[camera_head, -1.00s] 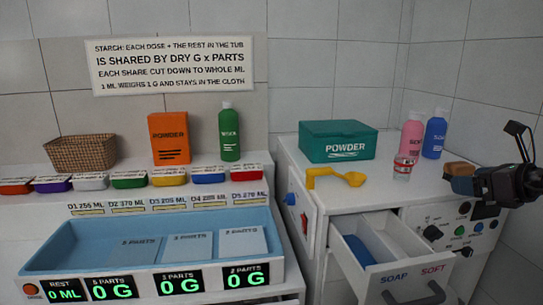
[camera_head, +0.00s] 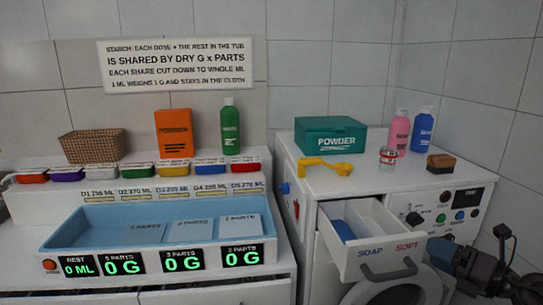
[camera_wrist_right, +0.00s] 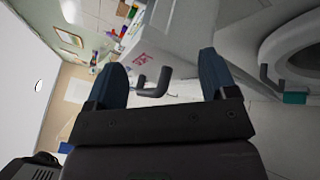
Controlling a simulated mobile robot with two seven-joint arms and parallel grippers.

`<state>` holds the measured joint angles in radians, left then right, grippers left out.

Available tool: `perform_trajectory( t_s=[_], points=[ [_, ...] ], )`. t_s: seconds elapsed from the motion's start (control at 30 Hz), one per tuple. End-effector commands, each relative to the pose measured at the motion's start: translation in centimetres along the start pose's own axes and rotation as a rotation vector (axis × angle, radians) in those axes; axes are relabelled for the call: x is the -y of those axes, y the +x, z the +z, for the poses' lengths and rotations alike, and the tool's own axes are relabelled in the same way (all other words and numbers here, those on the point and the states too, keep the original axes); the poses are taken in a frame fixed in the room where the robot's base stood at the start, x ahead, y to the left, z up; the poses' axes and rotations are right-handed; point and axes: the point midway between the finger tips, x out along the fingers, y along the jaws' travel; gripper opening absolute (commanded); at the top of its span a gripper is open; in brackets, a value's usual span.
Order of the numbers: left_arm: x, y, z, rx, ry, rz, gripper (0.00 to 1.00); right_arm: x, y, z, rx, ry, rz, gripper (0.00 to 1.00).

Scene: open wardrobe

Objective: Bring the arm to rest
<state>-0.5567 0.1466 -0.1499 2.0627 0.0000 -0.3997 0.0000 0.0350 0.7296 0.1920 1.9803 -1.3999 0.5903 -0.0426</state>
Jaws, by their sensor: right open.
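My right gripper (camera_head: 438,250) is at the lower right of the head view, in front of the washing machine and below its control panel. Its blue fingers stand apart in the right wrist view (camera_wrist_right: 160,76), with nothing held between them. A dark drawer handle shows beyond the fingers there. A brown and black brush-like block (camera_head: 440,162) stands on the machine's white top, apart from my gripper. My left gripper is not in view.
The detergent drawer (camera_head: 352,238) marked SOAP and SOFT is pulled out, left of my right gripper. A green powder box (camera_head: 330,138), yellow scoop (camera_head: 325,166), pink bottle (camera_head: 397,134) and blue bottle (camera_head: 422,131) stand on top. A blue tray (camera_head: 88,222) is at left.

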Motion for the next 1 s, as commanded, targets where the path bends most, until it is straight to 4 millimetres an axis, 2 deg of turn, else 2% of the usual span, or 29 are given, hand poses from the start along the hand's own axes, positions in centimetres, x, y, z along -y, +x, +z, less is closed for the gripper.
perform_trajectory(
  t_s=[0.03, 0.17, 0.37, 0.47, 0.63, 0.8, 0.9, 1.0],
  points=[
    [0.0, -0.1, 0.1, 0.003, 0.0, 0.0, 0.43, 0.5, -0.4, -1.7, 0.038, 0.11, 0.024, 0.78],
    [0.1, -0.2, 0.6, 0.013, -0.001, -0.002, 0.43, 1.5, -1.4, -5.2, 0.156, 0.401, 0.069, 0.78],
    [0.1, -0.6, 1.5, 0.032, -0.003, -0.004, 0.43, 4.5, -4.1, -11.3, 0.386, 0.91, 0.059, 0.78],
    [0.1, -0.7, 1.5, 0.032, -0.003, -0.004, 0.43, 6.3, -5.7, -15.2, 0.511, 1.173, 0.017, 0.78],
    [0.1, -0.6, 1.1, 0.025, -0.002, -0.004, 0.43, 8.7, -8.7, -23.2, 0.722, 1.617, -0.108, 0.78],
    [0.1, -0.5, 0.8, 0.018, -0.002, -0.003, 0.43, 9.1, -10.9, -31.2, 0.882, 1.989, -0.257, 0.78],
    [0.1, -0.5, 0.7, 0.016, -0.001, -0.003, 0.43, 8.7, -11.6, -34.4, 0.936, 2.134, -0.324, 0.78],
    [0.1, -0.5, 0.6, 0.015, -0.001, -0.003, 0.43, 8.3, -11.9, -36.3, 0.963, 2.215, -0.365, 0.78]
  ],
)
